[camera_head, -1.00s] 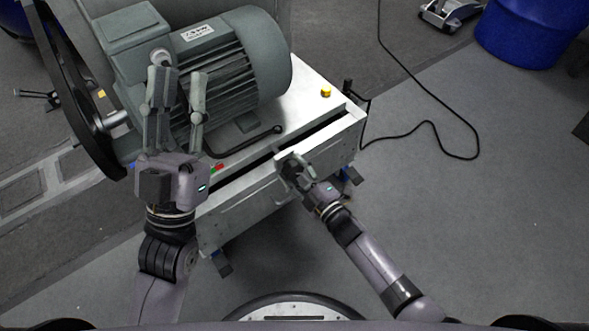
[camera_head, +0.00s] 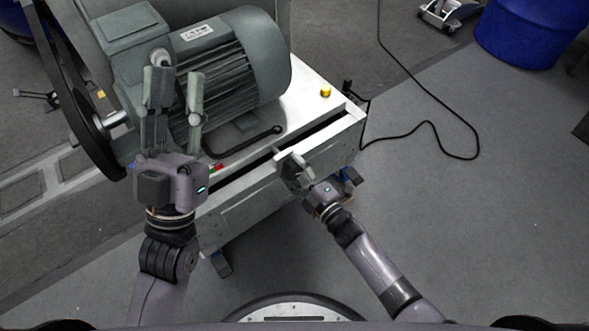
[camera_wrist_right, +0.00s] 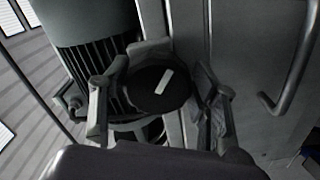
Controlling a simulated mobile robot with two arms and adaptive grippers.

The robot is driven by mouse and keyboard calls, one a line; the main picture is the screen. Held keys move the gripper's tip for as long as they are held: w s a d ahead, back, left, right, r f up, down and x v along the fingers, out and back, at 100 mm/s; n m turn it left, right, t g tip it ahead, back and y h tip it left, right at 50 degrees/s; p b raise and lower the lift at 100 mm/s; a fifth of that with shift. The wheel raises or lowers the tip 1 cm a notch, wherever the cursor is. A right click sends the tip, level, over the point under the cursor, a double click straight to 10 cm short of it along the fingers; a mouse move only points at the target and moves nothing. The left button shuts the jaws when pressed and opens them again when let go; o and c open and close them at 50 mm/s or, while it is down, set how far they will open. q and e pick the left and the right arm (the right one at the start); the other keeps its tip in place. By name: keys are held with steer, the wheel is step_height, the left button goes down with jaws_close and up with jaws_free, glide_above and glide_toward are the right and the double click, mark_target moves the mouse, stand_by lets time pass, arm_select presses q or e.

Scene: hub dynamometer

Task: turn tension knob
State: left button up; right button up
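The black round knob (camera_wrist_right: 157,88) with a white pointer mark shows in the right wrist view, beside the silver cabinet panel. My right gripper (camera_wrist_right: 160,75) has one finger on each side of it, with the fingers apart. I cannot tell whether either finger touches the knob. In the head view my right gripper (camera_head: 294,168) is at the front of the silver cart (camera_head: 240,205) and hides the knob. My left gripper (camera_head: 176,85) is open and empty, with its fingers raised in front of the grey motor.
The large grey finned motor (camera_head: 235,60) stands on the cart, with a black belt wheel (camera_head: 85,110) at its left. A black bar handle (camera_head: 245,143) and a yellow button (camera_head: 326,91) are on the cart top. A black cable (camera_head: 435,125) lies on the floor.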

steer(key=shift+o, duration=1.4)
steer(key=v, duration=1.2)
